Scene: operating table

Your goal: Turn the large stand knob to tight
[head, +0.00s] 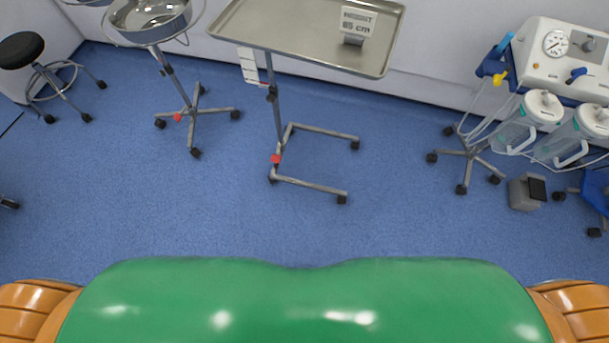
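A steel tray stand stands across the floor, with a wide flat tray (300,28) on top of a single grey pole (277,120). A small dark knob (272,95) is on the pole below the tray. It is too small to tell how far it is turned. A white card (248,66) with lines hangs beside the pole just under the tray. A white sign (358,22) reading about 85 cm stands on the tray. Neither of my grippers is in view.
A basin stand (150,18) on casters is left of the tray stand, and a black stool (20,49) is farther left. A suction unit (566,60) with canisters and hoses stands at right, with a grey pedal (527,191) on the floor. The blue floor (230,220) in front is clear.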

